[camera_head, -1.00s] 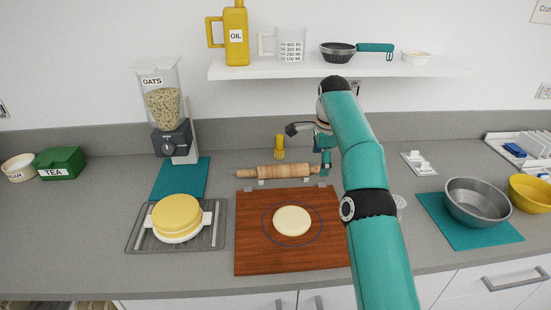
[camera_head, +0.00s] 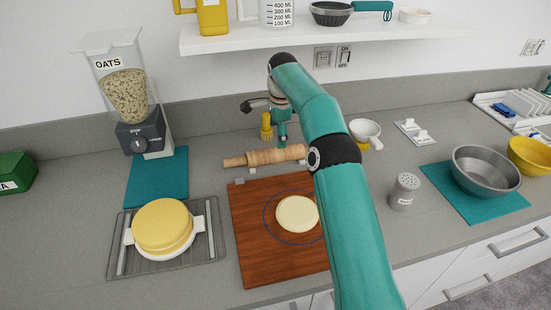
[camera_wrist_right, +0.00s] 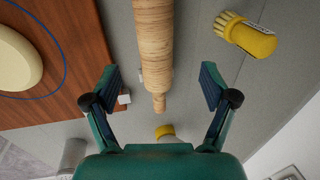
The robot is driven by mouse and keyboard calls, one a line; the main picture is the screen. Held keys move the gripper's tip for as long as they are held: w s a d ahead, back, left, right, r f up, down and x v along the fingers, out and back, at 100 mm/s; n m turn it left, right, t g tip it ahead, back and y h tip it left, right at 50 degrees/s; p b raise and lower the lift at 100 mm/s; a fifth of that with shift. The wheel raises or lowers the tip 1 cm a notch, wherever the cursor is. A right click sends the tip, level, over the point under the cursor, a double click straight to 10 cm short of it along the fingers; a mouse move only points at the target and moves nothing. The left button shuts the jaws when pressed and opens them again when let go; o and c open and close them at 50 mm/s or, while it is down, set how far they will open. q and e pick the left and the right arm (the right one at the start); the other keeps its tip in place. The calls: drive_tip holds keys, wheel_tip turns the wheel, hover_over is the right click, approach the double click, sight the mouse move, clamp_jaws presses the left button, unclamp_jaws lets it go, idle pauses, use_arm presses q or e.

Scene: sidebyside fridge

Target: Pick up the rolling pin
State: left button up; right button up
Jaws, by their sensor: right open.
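The wooden rolling pin (camera_head: 265,157) lies on the counter behind the cutting board, with its right end hidden by my right arm in the head view. In the right wrist view the rolling pin (camera_wrist_right: 154,45) points down the picture, its handle end between the fingers. My right gripper (camera_wrist_right: 162,85) is open, with one finger on each side of the pin's end and a gap on both sides. In the head view the right gripper (camera_head: 281,130) is above the pin, partly hidden by its own arm. My left gripper is not in view.
The cutting board (camera_head: 252,262) holds a pale dough disc (camera_head: 297,213). The shelf (camera_head: 230,40) hangs above.

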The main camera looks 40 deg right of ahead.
sight(276, 150)
drive_tip(key=f, duration=0.3)
drive_tip(key=shift+w, duration=0.3)
drive_tip(key=shift+w+d+f, duration=0.1)
drive_tip(key=shift+w+f, duration=0.05)
drive_tip(key=shift+f, duration=1.45)
drive_tip(key=shift+w+d+f, duration=0.1)
drive_tip(key=shift+w+f, duration=0.05)
drive_tip(key=shift+f, duration=1.4)
drive_tip(key=shift+r, duration=0.1)
drive_tip(key=c, duration=1.5)
